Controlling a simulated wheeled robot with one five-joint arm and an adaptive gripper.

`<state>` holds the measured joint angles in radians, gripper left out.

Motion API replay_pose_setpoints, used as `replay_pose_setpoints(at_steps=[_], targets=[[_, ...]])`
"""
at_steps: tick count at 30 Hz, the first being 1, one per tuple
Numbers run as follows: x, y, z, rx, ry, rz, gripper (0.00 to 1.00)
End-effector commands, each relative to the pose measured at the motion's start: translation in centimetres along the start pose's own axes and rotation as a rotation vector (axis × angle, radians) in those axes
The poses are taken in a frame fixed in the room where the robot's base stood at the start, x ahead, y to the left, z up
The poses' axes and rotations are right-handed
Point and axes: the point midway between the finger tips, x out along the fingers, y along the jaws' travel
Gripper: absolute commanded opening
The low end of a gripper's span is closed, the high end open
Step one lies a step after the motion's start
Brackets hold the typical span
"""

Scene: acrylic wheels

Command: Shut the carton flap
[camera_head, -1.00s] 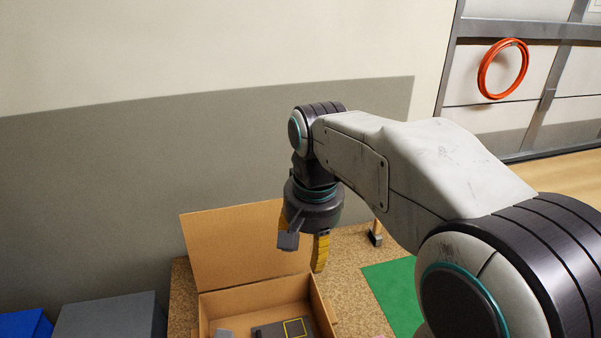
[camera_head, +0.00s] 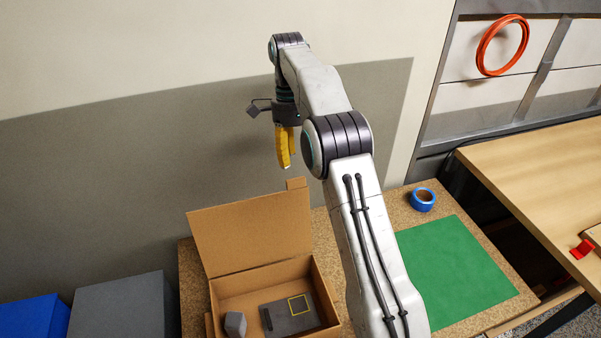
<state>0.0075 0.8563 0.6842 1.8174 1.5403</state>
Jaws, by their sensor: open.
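The cardboard carton (camera_head: 262,282) stands open on the speckled bench top. Its large flap (camera_head: 247,232) stands up at the back, leaning slightly backward. Inside the carton lie a dark flat box with a yellow square outline (camera_head: 290,311) and a small grey block (camera_head: 235,324). My gripper (camera_head: 286,164), with yellow fingers, hangs pointing down above and behind the flap's top edge, near its right side. It is open and empty, and apart from the flap as far as I can tell.
A green mat (camera_head: 455,272) and a roll of blue tape (camera_head: 422,200) lie right of the carton on the bench (camera_head: 400,197). A grey box (camera_head: 120,306) and a blue box (camera_head: 30,319) stand at left. A wooden table (camera_head: 535,165) is at right.

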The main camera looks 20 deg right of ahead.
Motion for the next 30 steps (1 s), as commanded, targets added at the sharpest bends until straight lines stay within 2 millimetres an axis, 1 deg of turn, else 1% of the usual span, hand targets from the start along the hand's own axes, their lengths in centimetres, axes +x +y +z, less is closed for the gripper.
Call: replay_pose_setpoints(at_steps=[7,18,24,30], targets=[[1.2,-0.2,0.0,0.022,0.0,0.009,0.45],[4.7,-0.1,0.0,0.02,0.0,0.008,0.45],[6.3,-0.1,0.0,0.02,0.0,0.007,0.45],[7.2,-0.1,0.0,0.02,0.0,0.007,0.45]])
